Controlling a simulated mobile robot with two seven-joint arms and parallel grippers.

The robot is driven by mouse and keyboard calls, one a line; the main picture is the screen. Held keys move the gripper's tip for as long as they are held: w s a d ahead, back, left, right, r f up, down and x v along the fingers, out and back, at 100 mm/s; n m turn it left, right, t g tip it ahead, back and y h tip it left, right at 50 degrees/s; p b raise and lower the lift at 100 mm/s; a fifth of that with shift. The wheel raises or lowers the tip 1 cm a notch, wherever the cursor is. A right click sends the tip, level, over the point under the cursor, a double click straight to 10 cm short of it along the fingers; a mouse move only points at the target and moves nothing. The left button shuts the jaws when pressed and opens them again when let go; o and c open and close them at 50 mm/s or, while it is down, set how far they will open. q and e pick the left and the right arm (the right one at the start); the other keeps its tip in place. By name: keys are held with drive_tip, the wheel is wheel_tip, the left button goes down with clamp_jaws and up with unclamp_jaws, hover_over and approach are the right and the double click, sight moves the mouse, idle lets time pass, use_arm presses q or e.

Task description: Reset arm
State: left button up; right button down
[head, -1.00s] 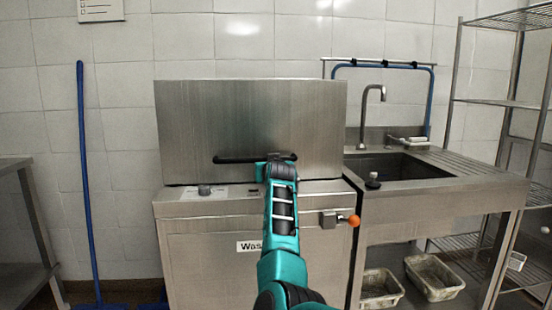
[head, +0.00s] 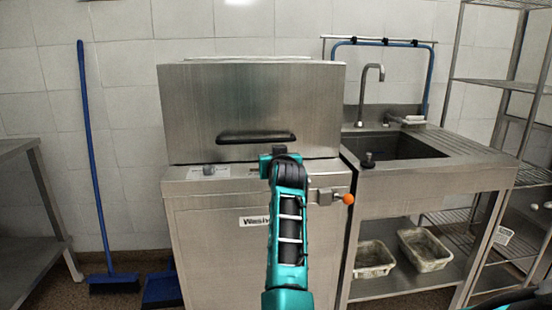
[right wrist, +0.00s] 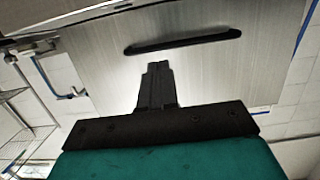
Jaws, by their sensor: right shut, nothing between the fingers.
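My right gripper (head: 280,158) is shut and empty at the end of the teal arm that rises from the bottom of the head view. It is just below the black handle (head: 256,137) of the steel hood (head: 300,100) and appears apart from it. In the right wrist view its closed black fingers (right wrist: 156,85) point at the hood's front (right wrist: 105,75), with the handle (right wrist: 183,41) beyond their tips. The hood sits on a steel washer cabinet (head: 215,270), which my arm partly covers. My left gripper is not in view.
A steel sink counter (head: 440,180) with a tap (head: 371,92) adjoins the washer at right. An orange knob (head: 348,199) sticks out at the cabinet's front. Wire shelves (head: 490,85) stand far right. A blue broom (head: 95,180) leans on the wall at left, beside a steel table (head: 20,150).

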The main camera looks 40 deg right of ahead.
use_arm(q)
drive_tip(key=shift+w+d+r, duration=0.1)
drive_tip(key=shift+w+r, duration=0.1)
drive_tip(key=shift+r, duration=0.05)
use_arm(e)
drive_tip(key=shift+s+a, duration=0.2)
drive_tip(key=shift+s, duration=0.15)
drive_tip(key=shift+f, duration=0.1)
